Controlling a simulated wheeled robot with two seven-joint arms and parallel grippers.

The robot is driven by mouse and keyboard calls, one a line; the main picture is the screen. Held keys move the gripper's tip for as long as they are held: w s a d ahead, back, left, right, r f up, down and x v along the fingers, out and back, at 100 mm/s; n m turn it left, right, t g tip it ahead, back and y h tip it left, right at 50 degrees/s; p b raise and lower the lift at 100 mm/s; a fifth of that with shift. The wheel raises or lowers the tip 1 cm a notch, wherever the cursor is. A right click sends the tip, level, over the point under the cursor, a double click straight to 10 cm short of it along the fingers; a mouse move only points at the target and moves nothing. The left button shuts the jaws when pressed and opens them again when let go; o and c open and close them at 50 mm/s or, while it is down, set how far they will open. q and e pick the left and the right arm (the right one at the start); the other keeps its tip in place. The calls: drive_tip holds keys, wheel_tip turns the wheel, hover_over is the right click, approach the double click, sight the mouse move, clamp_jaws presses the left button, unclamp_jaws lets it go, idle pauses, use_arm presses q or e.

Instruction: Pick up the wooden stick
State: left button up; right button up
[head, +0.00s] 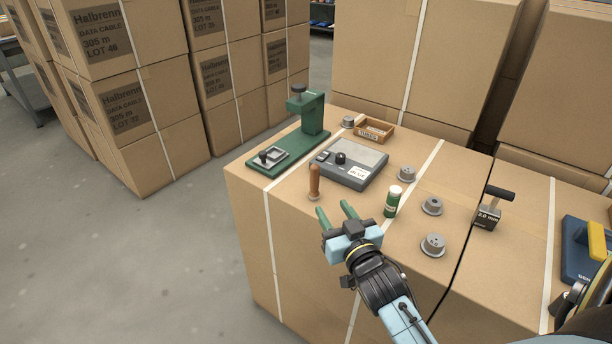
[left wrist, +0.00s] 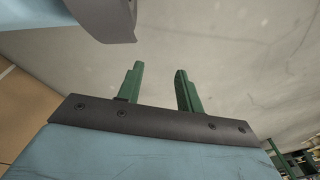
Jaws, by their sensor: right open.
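The wooden stick (head: 314,181) stands upright on top of a large cardboard box (head: 262,212), near its front left part, with a small round foot at its base. My right gripper (head: 335,210) is open and empty. Its green fingertips are just in front of the stick in the head view; whether they touch it I cannot tell. My left gripper (left wrist: 159,76) shows only in the left wrist view, open and empty, with grey floor behind it.
Behind the stick are a green press (head: 305,127), a grey device (head: 349,162) and a small wooden tray (head: 374,132). A green-and-white bottle (head: 392,203) and metal spools (head: 432,206) stand to the right, with a black-handled block (head: 489,212) farther right.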

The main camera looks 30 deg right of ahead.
sight(316, 182)
drive_tip(key=w, duration=0.3)
drive_tip(key=w+d+b, duration=0.1)
drive_tip(key=w, duration=0.2)
drive_tip(key=shift+d, duration=0.1)
drive_tip(key=w, duration=0.1)
drive_tip(key=w+b, duration=0.1)
drive_tip(key=w, duration=0.2)
drive_tip(key=shift+w+d+r, duration=0.1)
drive_tip(key=shift+d+r, duration=0.2)
drive_tip(key=shift+r, duration=0.05)
drive_tip(key=shift+w+d+b, duration=0.1)
drive_tip(key=shift+w+b, duration=0.25)
drive_tip(key=shift+w, duration=0.35)
use_arm(q)
drive_tip(key=w+r, duration=0.5)
drive_tip(key=shift+d+r+t, duration=0.2)
drive_tip(key=shift+d+t, duration=0.1)
drive_tip(key=shift+d, duration=0.15)
use_arm(e)
clamp_jaws()
